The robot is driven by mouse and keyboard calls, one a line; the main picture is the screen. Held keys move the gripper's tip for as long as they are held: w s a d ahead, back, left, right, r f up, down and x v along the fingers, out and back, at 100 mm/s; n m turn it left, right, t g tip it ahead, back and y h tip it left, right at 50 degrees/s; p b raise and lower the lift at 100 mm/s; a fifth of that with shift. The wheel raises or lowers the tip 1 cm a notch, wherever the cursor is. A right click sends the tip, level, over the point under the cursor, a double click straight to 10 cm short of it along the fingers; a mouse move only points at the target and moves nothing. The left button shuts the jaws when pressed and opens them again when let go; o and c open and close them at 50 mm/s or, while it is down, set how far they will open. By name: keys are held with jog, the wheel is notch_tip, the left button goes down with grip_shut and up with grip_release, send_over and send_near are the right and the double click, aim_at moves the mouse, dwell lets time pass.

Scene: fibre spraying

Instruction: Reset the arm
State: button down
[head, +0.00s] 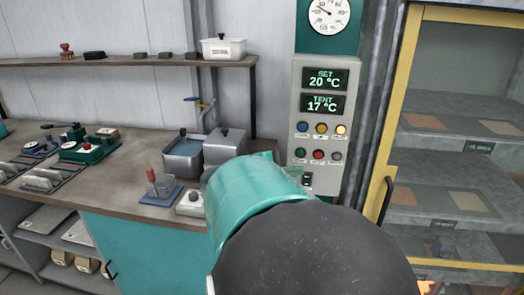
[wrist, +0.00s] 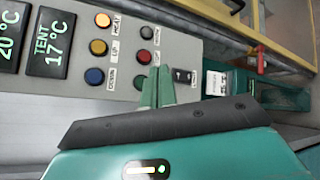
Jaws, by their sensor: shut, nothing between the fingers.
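My arm (head: 285,215), teal with a dark joint, fills the lower middle of the head view and hides most of my gripper. In the wrist view my gripper (wrist: 156,88) shows two green fingers, shut and empty. They point at the grey control panel (wrist: 200,50), near its lower buttons and a black switch (wrist: 185,76). Whether the fingertips touch the panel I cannot tell. In the head view the control panel (head: 299,120) shows SET 20 °C and TENT 17 °C, with two rows of coloured buttons.
A workbench (head: 110,190) with tools and metal tanks (head: 183,158) stands left. A wall shelf (head: 130,62) runs above it. A yellow-framed cabinet (head: 398,100) with panels on shelves stands right. In the wrist view, a red-handled valve (wrist: 261,60) lies beyond the panel.

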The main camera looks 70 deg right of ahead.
dwell(0.7)
jog(key=w+a+f+t+y, duration=0.3)
jog(key=w+a+t, duration=0.3)
jog(key=a, duration=0.5)
jog(key=w+a+f+t+y, duration=0.35)
jog(key=w+a, duration=0.45)
jog(key=a, duration=0.3)
jog(key=w+a+t+y, duration=0.2)
jog(key=a+y, duration=0.1)
jog(key=a, duration=0.8)
jog(key=w+a+t+y, duration=0.1)
jog(key=a+t+y, duration=0.1)
jog(key=a, duration=0.9)
jog(key=shift+w+a+r+y, duration=0.2)
jog(key=shift+w+r+y, duration=0.15)
jog(key=shift+y, duration=0.4)
